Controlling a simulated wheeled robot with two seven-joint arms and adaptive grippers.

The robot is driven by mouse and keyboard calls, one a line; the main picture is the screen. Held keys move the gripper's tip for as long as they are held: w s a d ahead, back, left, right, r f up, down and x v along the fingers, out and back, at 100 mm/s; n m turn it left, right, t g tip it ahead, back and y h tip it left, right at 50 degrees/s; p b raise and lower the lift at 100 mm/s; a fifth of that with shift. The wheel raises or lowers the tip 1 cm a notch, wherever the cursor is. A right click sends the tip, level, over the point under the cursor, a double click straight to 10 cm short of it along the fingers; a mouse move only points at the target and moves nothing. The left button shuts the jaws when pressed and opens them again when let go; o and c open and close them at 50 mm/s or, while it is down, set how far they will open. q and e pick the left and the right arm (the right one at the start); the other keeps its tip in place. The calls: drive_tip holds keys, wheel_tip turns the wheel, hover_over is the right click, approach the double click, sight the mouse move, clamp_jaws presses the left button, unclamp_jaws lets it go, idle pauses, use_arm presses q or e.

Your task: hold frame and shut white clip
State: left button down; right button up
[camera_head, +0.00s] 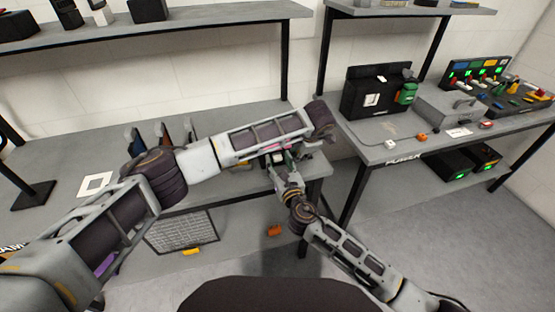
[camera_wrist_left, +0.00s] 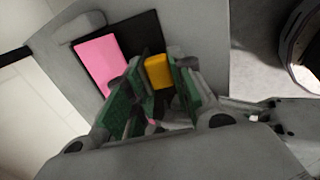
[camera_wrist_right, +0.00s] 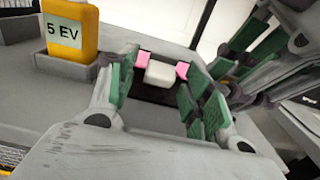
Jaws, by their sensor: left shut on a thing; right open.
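The white clip (camera_wrist_right: 160,73) sits between two pink pieces on a dark frame (camera_wrist_right: 152,92). In the left wrist view the frame (camera_wrist_left: 150,34) shows as a black plate with a pink block (camera_wrist_left: 101,62) and a yellow block (camera_wrist_left: 158,71). My left gripper (camera_wrist_left: 150,95), with green pads, is shut on the frame; the grip itself is partly hidden. It shows at the right of the right wrist view (camera_wrist_right: 250,50). My right gripper (camera_wrist_right: 160,100) is open, its fingers on either side of the white clip. In the head view my right gripper (camera_head: 278,160) is at the table's right end.
A white square (camera_head: 97,184) lies on the left table. The right bench (camera_head: 370,128) holds a black box (camera_head: 375,92) and a grey case (camera_head: 447,105). A gap separates the tables. An orange item (camera_head: 274,230) lies below.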

sight(277, 154)
drive_tip(key=shift+x, duration=0.85)
drive_tip(key=c, duration=1)
drive_tip(key=shift+c, duration=0.2)
drive_tip(key=shift+w+r+g, duration=0.45)
drive_tip(key=shift+g, duration=0.25)
drive_tip(key=shift+w+a+r+g+h, duration=0.1)
drive_tip(key=shift+w+g+h, duration=0.2)
drive_tip(key=shift+g, duration=0.3)
drive_tip(key=shift+w+a+r+g+h, duration=0.1)
drive_tip(key=shift+w+r+g+h, duration=0.15)
drive_tip(key=shift+g, duration=0.35)
drive_tip(key=shift+f+g, duration=0.15)
drive_tip(key=shift+g, duration=0.15)
drive_tip(key=o, duration=1)
drive_tip(key=shift+s, duration=0.15)
